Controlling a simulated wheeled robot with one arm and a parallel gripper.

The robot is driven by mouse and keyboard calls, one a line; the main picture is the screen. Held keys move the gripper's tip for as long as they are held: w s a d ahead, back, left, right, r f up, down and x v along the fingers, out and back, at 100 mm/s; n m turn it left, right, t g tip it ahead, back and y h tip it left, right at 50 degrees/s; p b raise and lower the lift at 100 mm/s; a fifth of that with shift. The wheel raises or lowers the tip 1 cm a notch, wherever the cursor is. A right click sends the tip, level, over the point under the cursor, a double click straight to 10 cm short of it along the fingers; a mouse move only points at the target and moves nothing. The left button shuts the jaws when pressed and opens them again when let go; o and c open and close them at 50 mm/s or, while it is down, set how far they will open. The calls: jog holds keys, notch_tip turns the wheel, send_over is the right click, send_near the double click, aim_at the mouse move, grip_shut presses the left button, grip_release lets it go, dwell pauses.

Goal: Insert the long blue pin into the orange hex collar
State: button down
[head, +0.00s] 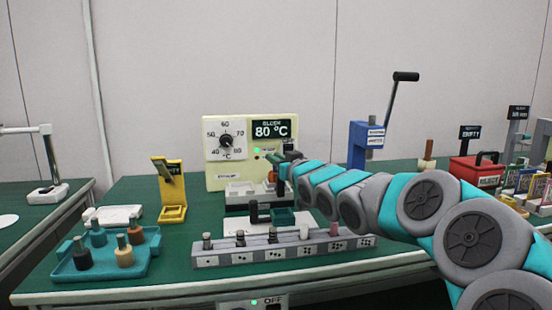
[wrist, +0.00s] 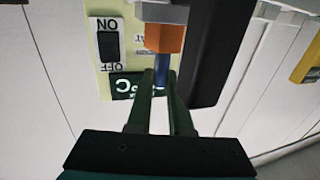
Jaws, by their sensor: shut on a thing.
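The orange hex collar (wrist: 165,38) is at the top middle of the wrist view, against a pale grey part. The blue pin (wrist: 161,72) is between the fingers of my gripper (wrist: 163,78), and its far end meets the collar's face. I cannot tell whether its tip is inside the collar. The fingers are shut on the pin. In the head view my gripper (head: 284,171) is in front of the cream heater unit (head: 215,155), and the orange collar (head: 271,177) shows small beside it. The pin is not clear there.
A dark bar (wrist: 215,50) stands close beside the collar. On the green bench are a grey rack (head: 275,251) with several parts, a teal tray (head: 75,270) with several pegs, a yellow stand (head: 172,213), a blue press (head: 360,145) and a red box (head: 470,172).

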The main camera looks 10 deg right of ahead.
jog(key=shift+f, duration=0.25)
jog(key=c, duration=0.7)
grip_release()
jog(key=shift+c, duration=0.2)
jog(key=b+v, duration=0.1)
jog(key=v, duration=0.7)
jog(key=shift+w, duration=0.1)
